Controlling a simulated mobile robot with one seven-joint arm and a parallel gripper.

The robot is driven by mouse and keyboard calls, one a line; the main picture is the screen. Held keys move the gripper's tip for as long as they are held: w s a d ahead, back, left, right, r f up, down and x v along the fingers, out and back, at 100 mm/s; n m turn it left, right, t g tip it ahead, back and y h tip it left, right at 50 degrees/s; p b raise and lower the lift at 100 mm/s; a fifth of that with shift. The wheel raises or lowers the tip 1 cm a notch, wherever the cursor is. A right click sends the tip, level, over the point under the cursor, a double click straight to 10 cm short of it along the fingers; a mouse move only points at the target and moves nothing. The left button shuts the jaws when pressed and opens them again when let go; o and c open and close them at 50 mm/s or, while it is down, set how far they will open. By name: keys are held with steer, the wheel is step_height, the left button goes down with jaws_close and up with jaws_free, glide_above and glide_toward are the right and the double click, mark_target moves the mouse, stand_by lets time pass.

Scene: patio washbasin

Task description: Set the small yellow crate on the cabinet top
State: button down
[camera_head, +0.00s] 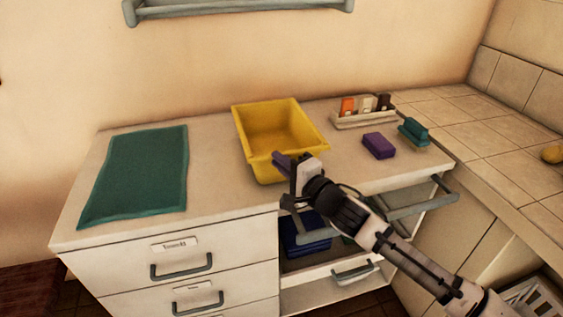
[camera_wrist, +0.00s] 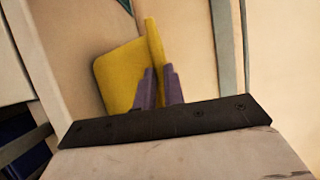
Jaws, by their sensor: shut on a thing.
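The small yellow crate (camera_head: 263,173) is at the middle of the pale cabinet top (camera_head: 214,185), open side up. Whether its base touches the surface or hangs slightly above it I cannot tell. My gripper (camera_head: 282,160) reaches in from the front right and is shut on the crate's near rim. In the wrist view the purple fingertips (camera_wrist: 159,78) pinch the yellow crate wall (camera_wrist: 118,75). The crate looks empty in the part I can see; my gripper hides part of its near right corner.
A green mat (camera_head: 138,175) lies at left. A purple block (camera_head: 378,145), a teal brush-like item (camera_head: 414,133) and a rack of small packets (camera_head: 364,115) stand at right. Below, an open compartment holds a dark blue item (camera_head: 303,236). A tiled counter (camera_head: 500,145) adjoins at right.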

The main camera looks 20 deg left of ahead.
steer(key=c, duration=1.5)
jaws_free()
steer(key=shift+d, duration=0.1)
steer(key=b+v, duration=0.2)
steer(key=v, duration=0.9)
steer(key=shift+s+d+b, duration=0.25)
steer(key=shift+d+b, duration=0.1)
steer(key=shift+b, duration=0.05)
